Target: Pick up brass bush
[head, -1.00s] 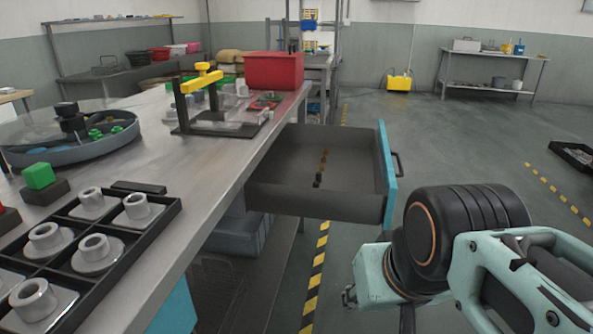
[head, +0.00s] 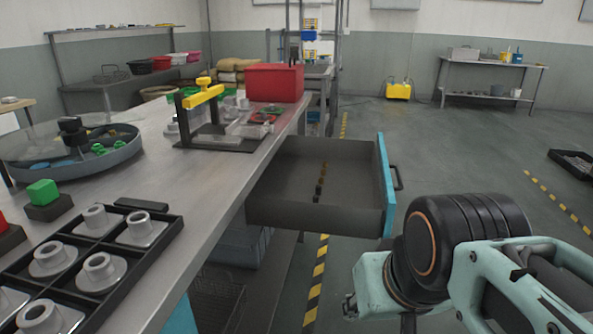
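An open grey drawer (head: 285,212) with a blue front (head: 386,185) sticks out from the bench's right side. My arm is at the lower right, to the right of and nearer than the drawer. Only a small part near my gripper shows at the bottom, so its fingers cannot be made out. Nothing held is visible.
The steel bench (head: 190,225) fills the left, with a black tray (head: 165,240) of grey flanged bushes, a round tank (head: 75,160), a yellow-handled fixture (head: 203,97) and a red bin (head: 274,83).

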